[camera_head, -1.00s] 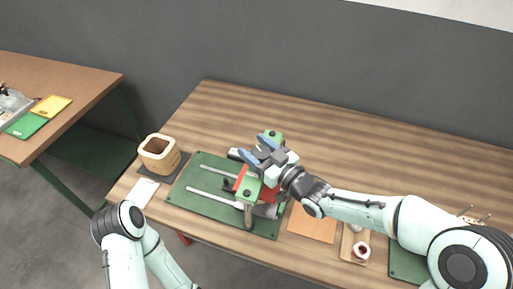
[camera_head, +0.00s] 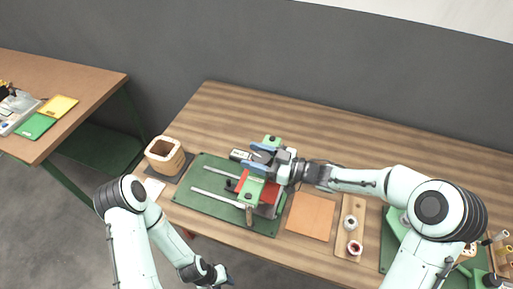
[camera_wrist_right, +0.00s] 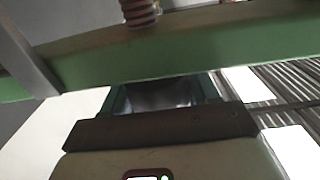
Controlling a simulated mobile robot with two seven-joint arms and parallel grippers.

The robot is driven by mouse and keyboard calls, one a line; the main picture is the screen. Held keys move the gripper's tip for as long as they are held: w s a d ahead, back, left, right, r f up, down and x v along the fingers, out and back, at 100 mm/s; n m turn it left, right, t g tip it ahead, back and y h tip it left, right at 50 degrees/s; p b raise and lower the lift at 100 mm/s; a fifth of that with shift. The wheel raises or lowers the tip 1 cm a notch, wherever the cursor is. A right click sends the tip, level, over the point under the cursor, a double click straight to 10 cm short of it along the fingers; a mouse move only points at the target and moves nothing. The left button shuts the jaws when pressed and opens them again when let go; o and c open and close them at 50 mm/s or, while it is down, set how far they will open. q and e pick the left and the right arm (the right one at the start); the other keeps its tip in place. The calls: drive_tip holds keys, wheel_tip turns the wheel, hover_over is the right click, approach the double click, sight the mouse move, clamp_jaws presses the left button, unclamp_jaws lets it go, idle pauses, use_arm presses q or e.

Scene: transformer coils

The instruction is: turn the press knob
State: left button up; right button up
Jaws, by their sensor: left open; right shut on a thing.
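The press (camera_head: 269,187) has a red body between green end blocks and stands on a green base plate (camera_head: 205,208) with two metal rails. My right gripper (camera_head: 256,158) is at the press, its blue fingers spread around the press knob, which is mostly hidden by the fingers. The right wrist view shows a green press bar (camera_wrist_right: 190,45) and a threaded screw (camera_wrist_right: 140,13) close up; the grip itself is unclear there. My left gripper (camera_head: 228,278) is open and empty, low in front of the table, away from the press.
A wooden coil former (camera_head: 165,150) stands on a dark pad left of the plate. An orange sheet (camera_head: 311,216) and a wooden tray (camera_head: 349,232) with small round parts lie to the right. The table's back is clear. Another table (camera_head: 85,85) is at far left.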

drive_tip(key=n+g, duration=0.1)
drive_tip(key=g, duration=0.1)
drive_tip(key=shift+r+n+g+y, duration=0.1)
drive_tip(key=shift+n+g+y, duration=0.2)
drive_tip(key=shift+n+y, duration=0.1)
drive_tip(key=n+g, duration=0.1)
drive_tip(key=g, duration=0.1)
drive_tip(key=n+g, duration=0.2)
drive_tip(key=s+n+g, duration=0.1)
drive_tip(key=g, duration=0.2)
drive_tip(key=shift+n, duration=0.4)
drive_tip(key=n+g+h, duration=0.1)
drive_tip(key=g, duration=0.1)
drive_tip(key=n+g+h, duration=0.1)
drive_tip(key=n+g, duration=0.1)
drive_tip(key=g, duration=0.1)
drive_tip(key=shift+s, duration=0.2)
use_arm(q)
drive_tip(key=shift+w+r, duration=0.45)
drive_tip(key=shift+w, duration=0.15)
use_arm(e)
drive_tip(key=shift+s+d+n+g+h, duration=0.1)
drive_tip(key=shift+d+n+g+h, duration=0.05)
drive_tip(key=shift+n+g+h, duration=0.9)
drive_tip(key=shift+s+d+n+g+h, duration=0.1)
drive_tip(key=shift+n+g+h, duration=0.7)
drive_tip(key=shift+g, duration=0.35)
drive_tip(key=shift+n+g+h, duration=0.25)
drive_tip(key=shift+g, duration=0.05)
